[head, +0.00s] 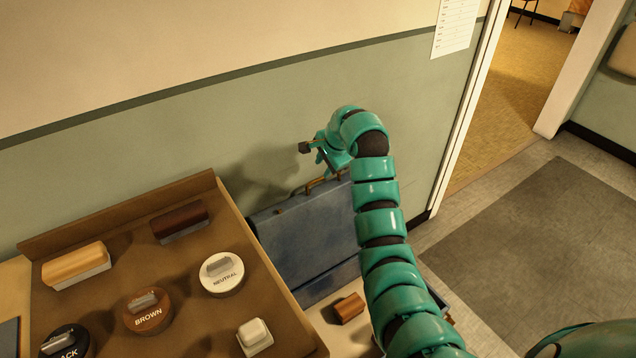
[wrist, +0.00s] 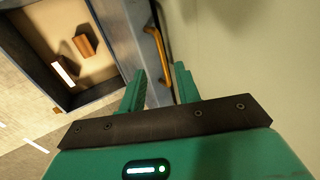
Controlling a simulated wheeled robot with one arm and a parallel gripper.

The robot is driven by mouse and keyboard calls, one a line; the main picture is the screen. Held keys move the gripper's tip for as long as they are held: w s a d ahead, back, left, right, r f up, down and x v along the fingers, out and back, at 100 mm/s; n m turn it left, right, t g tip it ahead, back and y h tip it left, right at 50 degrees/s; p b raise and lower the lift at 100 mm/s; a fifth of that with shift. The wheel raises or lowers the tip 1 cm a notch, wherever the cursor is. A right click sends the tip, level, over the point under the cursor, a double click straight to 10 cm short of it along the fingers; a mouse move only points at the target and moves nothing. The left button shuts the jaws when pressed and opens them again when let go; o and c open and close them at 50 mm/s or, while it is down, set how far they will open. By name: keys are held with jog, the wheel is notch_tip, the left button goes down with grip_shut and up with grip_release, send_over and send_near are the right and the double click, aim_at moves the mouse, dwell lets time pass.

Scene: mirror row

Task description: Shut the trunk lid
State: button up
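The trunk is a blue case whose lid (head: 305,235) stands raised against the green wall, with a brass-coloured handle (head: 322,181) on its top edge. In the wrist view the handle (wrist: 158,62) is just beyond my fingers, and the lid shows as a narrow blue edge beside the open trunk body (wrist: 100,92). The body has a pale inside holding a brown block (wrist: 85,41) and a white-faced piece (wrist: 64,70). My gripper (wrist: 160,82) is open with nothing between its fingers. In the head view my gripper (head: 312,150) is above the lid's top edge; my arm hides part of the trunk.
A brown tray (head: 215,320) at left holds brushes, round polish tins and a pale block. A wall (head: 250,120) stands close behind the lid and gripper. A doorway (head: 520,90) opens at right, with a grey mat (head: 540,235) on the floor.

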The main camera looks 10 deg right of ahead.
aim_at(316, 180)
jog(key=shift+x, duration=4)
grip_shut()
